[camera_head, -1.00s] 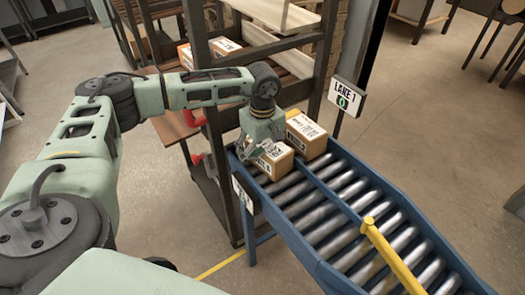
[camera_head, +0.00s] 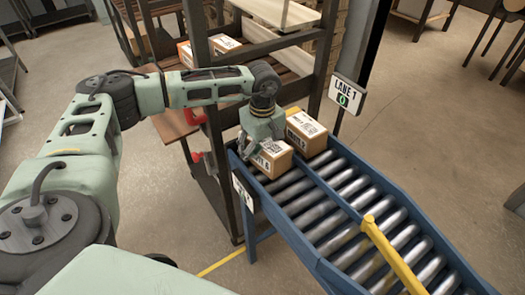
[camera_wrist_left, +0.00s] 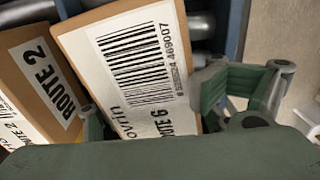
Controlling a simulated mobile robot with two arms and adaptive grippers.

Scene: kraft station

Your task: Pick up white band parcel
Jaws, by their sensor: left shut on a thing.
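Two brown cardboard parcels with white labels rest on the roller lane (camera_head: 345,195) at its far end. My left gripper (camera_head: 260,150) is shut on the nearer-left parcel (camera_head: 273,165), whose white label with a barcode and "ROUTE 6" fills the middle of the left wrist view (camera_wrist_left: 140,60). One finger is on each side of this parcel. The other parcel (camera_head: 306,132) stands close beside it; its label reads "ROUTE 2" in the left wrist view (camera_wrist_left: 45,85). I cannot tell a separate white band from the labels. My right gripper is out of view.
A "LANE 1" sign (camera_head: 346,94) stands at the lane's far right corner. A dark shelf rack (camera_head: 215,120) with more boxes stands close behind my left gripper. The middle rollers are clear.

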